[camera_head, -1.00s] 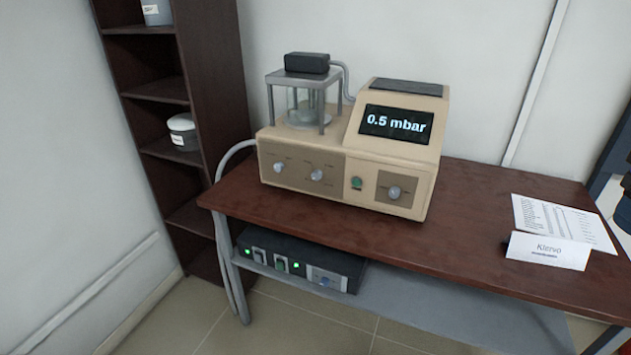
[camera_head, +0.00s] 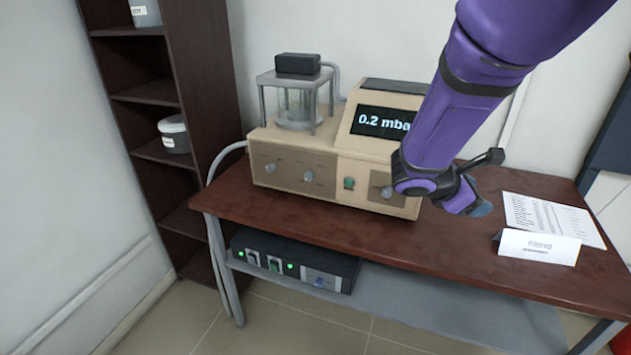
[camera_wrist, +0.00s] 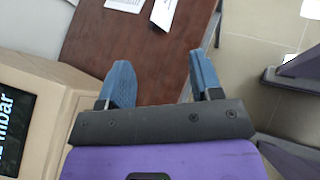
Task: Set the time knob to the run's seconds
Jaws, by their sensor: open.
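The beige coater unit (camera_head: 384,149) stands on the brown table, its display (camera_head: 380,122) partly hidden by my purple arm and reading "0.2 mba". Three pale knobs show on its front: a left knob (camera_head: 270,168), a middle knob (camera_head: 309,176) and a right knob (camera_head: 387,192). A green button (camera_head: 349,183) sits left of the right knob. The knobs' labels are too small to read. My gripper (camera_wrist: 160,84) is open and empty, its blue fingers apart above the table, right of the unit. In the head view the fingers are mostly hidden behind the wrist.
A printed sheet (camera_head: 553,218) and a folded name card (camera_head: 539,246) lie at the table's right. A black box (camera_head: 292,262) with green lights stands on the lower shelf. A dark shelf unit (camera_head: 150,92) is at left. The table (camera_head: 450,255) is clear in front.

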